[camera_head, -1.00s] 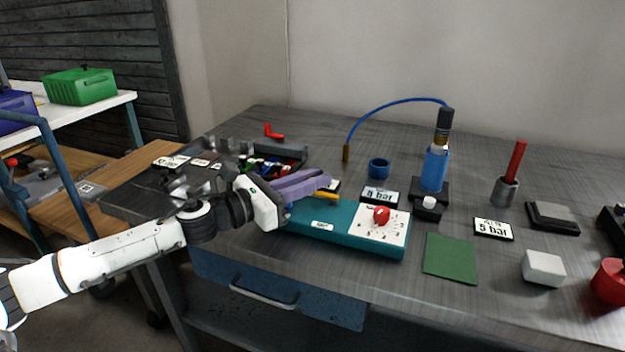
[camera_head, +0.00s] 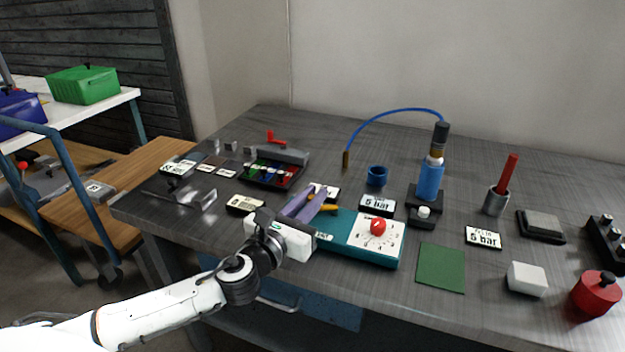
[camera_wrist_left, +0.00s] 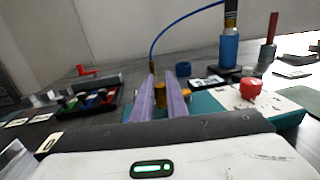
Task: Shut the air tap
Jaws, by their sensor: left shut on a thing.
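The teal box (camera_head: 338,248) stands at the front of the bench, with a white dial plate (camera_head: 362,240) and red knob (camera_head: 378,227) on its right part. A yellow lever (camera_head: 328,208), which looks like the air tap's handle, lies across its back left part. My left gripper (camera_head: 308,202) has purple fingers at this lever. In the left wrist view the fingers stand on both sides of a yellow-brass piece (camera_wrist_left: 160,95), closed on it. The fingers hide part of the lever and the tap body. My right gripper is not in view.
A blue bottle (camera_head: 430,182) with a blue hose (camera_head: 390,113) stands behind the box, near a blue ring (camera_head: 377,176). A black tray (camera_head: 270,176) with coloured pieces is at the left. A green mat (camera_head: 441,268) lies to the right.

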